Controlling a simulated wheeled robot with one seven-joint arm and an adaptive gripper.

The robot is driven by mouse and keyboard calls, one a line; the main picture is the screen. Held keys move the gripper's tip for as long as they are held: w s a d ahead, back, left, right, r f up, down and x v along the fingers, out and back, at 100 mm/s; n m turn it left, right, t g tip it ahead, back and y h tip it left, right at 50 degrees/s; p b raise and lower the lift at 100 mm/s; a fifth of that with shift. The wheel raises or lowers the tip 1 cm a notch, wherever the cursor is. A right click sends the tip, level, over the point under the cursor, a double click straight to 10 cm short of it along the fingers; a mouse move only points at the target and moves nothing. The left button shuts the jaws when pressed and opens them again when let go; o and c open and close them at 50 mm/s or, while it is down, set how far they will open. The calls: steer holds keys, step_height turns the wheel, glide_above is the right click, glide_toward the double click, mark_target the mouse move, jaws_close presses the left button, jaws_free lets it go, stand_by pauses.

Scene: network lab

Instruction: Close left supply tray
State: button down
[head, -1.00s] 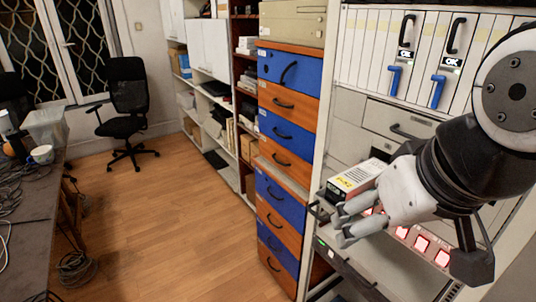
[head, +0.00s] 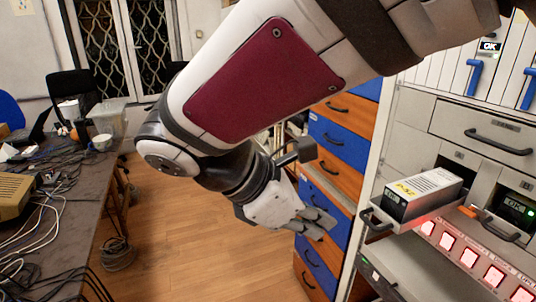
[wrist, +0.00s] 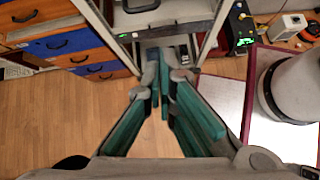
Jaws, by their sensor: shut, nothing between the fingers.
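The left supply tray (head: 375,221) is pulled out of the rack, with its dark handle at the front. A silver-grey supply unit (head: 424,194) with a yellow label lies on it, in front of a dark slot. My gripper (head: 324,223) is in front of the rack, left of the tray handle and apart from it in the picture. Its fingers are shut and empty. In the wrist view the teal-padded fingers of my gripper (wrist: 164,68) point toward the rack. I cannot make out the tray surely in that view.
A right supply slot (head: 515,208) with a green light is beside the tray. Red-lit buttons (head: 446,241) line the panel below. Blue and orange drawers (head: 338,140) stand left of the rack. A cluttered table (head: 60,200) is at left, with open wooden floor between.

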steer(key=w+d+f+n+t, duration=0.1)
steer(key=w+d+f+n, duration=0.1)
steer(key=w+d+f, duration=0.3)
steer(key=shift+d+f+h, duration=0.4)
steer(key=shift+d+f, duration=0.35)
steer(key=shift+d, duration=0.8)
steer(key=shift+d, duration=0.1)
steer(key=w+d, duration=0.2)
steer(key=d, duration=0.4)
steer(key=w+d, duration=0.2)
steer(key=d, duration=0.5)
steer(key=w+d+p, duration=0.1)
steer(key=w+d, duration=0.1)
steer(key=d, duration=0.4)
steer(key=shift+w+d, duration=0.3)
steer(key=shift+w, duration=0.1)
steer(key=shift+w+d, duration=0.1)
steer(key=shift+d, duration=0.2)
steer(key=shift+r, duration=0.1)
